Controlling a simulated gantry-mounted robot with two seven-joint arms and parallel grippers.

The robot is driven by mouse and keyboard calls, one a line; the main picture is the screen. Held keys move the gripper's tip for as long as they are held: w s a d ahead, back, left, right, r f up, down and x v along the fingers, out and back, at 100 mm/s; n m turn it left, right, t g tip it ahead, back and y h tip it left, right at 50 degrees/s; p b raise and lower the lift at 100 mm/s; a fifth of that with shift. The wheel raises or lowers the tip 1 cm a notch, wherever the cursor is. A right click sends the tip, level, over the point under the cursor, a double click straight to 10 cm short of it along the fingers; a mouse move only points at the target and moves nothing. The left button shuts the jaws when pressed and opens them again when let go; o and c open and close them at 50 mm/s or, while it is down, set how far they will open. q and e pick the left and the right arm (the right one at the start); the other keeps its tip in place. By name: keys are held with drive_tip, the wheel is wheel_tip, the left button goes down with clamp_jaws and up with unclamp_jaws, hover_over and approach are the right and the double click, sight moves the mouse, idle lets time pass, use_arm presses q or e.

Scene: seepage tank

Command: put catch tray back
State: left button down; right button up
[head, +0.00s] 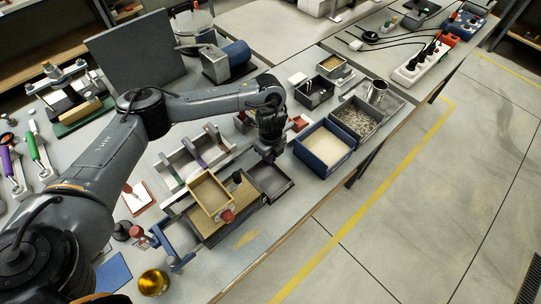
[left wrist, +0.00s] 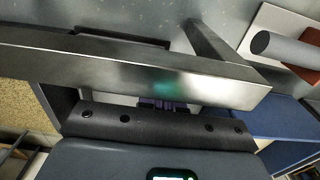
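The catch tray (head: 287,192), a shallow dark grey metal tray, is at the right end of the wooden-framed seepage tank (head: 222,222). My left gripper (head: 268,155) is over the tray's back rim, pointing down. In the left wrist view the tray's metal wall (left wrist: 130,72) crosses close in front of the gripper's palm. The small finger parts (left wrist: 163,104) sit close together at this wall and look shut on it; the fingertips are hidden. I cannot tell whether the tray is clear of the table. My right gripper is not in view.
A blue bin (head: 323,150) of pale material and a grey bin (head: 362,118) of gravel stand to the right. A light wooden frame (head: 209,194) is on the tank. A grey rack (head: 193,158) stands behind. Bare table lies in front of the tray, before the table edge.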

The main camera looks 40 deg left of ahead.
use_arm(q)
drive_tip(key=c, duration=1.3)
unclamp_jaws()
drive_tip(key=shift+r+p, duration=2.65)
drive_tip(key=shift+r, duration=3.45)
